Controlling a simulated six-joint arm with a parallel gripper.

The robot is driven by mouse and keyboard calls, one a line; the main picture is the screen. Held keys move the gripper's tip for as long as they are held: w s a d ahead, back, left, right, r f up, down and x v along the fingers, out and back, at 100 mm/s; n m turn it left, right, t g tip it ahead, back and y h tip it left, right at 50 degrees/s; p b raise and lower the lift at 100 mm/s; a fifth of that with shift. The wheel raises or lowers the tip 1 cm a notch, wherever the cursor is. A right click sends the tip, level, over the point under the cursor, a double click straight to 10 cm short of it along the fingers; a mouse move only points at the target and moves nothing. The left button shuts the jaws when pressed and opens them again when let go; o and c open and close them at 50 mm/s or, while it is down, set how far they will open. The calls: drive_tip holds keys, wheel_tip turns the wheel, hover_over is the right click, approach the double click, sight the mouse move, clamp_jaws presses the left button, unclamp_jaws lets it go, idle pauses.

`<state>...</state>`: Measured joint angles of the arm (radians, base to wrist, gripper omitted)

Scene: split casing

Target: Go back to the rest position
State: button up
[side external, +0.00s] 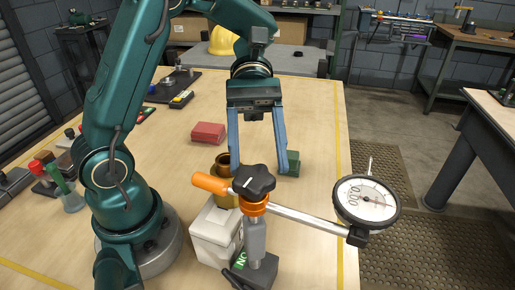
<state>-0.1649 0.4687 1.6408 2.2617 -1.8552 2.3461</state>
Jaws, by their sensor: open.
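My gripper (259,170) points down over the table with its two long blue-grey fingers spread apart. Nothing shows between the fingers. Below it a brass-coloured cylindrical part (226,190) stands at the pale grey casing (214,234). The lower part of that cylinder and part of the casing are hidden behind the dial gauge stand. A red block (208,133) lies on the table to the left of the fingers. A green block (290,163) is beside the right fingertip; I cannot tell whether they touch.
A dial gauge (366,203) on a stand with a black knob (254,182) and orange-ended rod rises in the foreground. A yellow hard hat (223,41) sits behind. Tools lie along the left of the wooden table (310,115). Its middle right is clear.

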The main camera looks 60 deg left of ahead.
sight(263, 228)
drive_tip(key=x, duration=0.7)
drive_tip(key=f+x, duration=0.1)
drive_tip(key=x, duration=0.3)
drive_tip(key=shift+s+f, duration=0.15)
drive_tip(key=shift+f, duration=0.1)
drive_tip(key=shift+r, duration=0.6)
